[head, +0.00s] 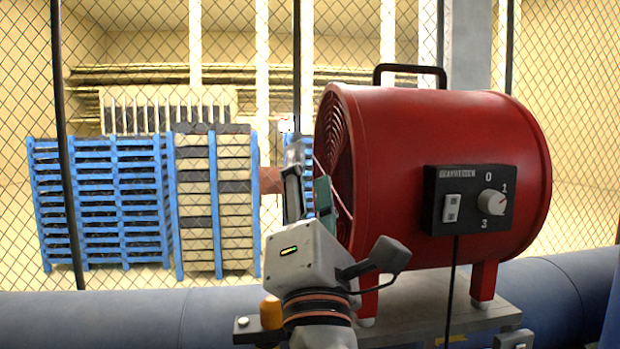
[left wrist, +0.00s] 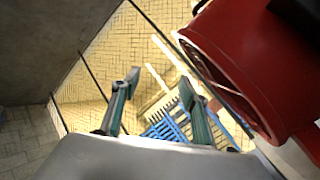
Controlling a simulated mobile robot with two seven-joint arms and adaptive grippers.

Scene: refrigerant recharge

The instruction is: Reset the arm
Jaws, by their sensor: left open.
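My left gripper (head: 307,180) points upward in the head view, just left of the red fan's round grille. In the left wrist view the two fingers of my left gripper (left wrist: 160,95) stand apart with nothing between them. The red drum-shaped fan (head: 430,150) stands on a grey platform and also fills the upper right of the left wrist view (left wrist: 245,60). I cannot tell whether the gripper touches the fan. My right gripper is in neither view.
The fan has a black control box (head: 468,200) with a switch, a knob and a hanging cable. A wire mesh fence (head: 280,40) stands behind, with blue pallets (head: 105,200) beyond it. A thick blue pipe (head: 120,318) runs along the front. Open space lies left of the gripper.

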